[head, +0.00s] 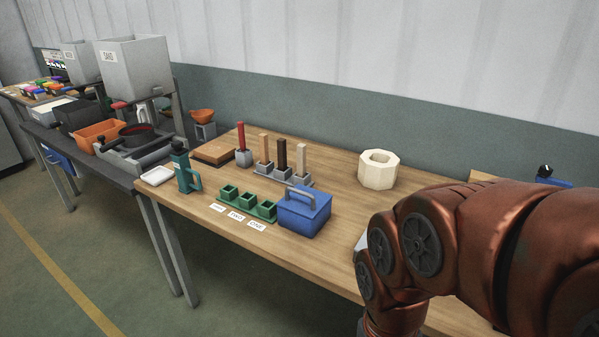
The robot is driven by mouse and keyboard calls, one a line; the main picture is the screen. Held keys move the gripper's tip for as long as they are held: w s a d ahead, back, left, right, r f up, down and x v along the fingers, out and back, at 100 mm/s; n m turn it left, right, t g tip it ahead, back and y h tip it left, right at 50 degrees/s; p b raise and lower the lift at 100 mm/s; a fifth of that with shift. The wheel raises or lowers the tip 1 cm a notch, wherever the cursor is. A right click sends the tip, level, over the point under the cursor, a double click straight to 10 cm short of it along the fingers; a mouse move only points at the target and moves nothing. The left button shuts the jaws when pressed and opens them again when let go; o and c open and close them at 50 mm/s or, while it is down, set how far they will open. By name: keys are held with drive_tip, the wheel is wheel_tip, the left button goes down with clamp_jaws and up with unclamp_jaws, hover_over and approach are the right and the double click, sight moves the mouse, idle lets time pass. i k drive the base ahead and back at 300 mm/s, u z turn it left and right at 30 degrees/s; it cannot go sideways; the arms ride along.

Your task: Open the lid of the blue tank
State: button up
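A blue box (304,214) with a grey bar handle on its top sits on the wooden table, right of the green cups. Its top looks closed. Another blue object (553,182) with a black knob-like part on top shows at the far right, mostly hidden behind my arm. I cannot tell for sure which of the two is the blue tank, nor the state of any lid on the partly hidden one. My copper-coloured arm fills the lower right of the head view. My gripper is out of view.
Green cups (247,203), a teal jug (183,172), upright sticks in grey holders (285,175) and a cream octagonal ring (377,170) stand on the table (335,246). A dark bench (80,160) with hoppers is at left. Table front right of the blue box is bare.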

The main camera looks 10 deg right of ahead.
sight(304, 201)
drive_tip(key=z, duration=0.5)
drive_tip(key=k, duration=1.25)
drive_tip(key=u, duration=0.05)
drive_tip(key=i, duration=0.5)
drive_tip(key=u, duration=0.9)
drive_tip(key=i, duration=0.75)
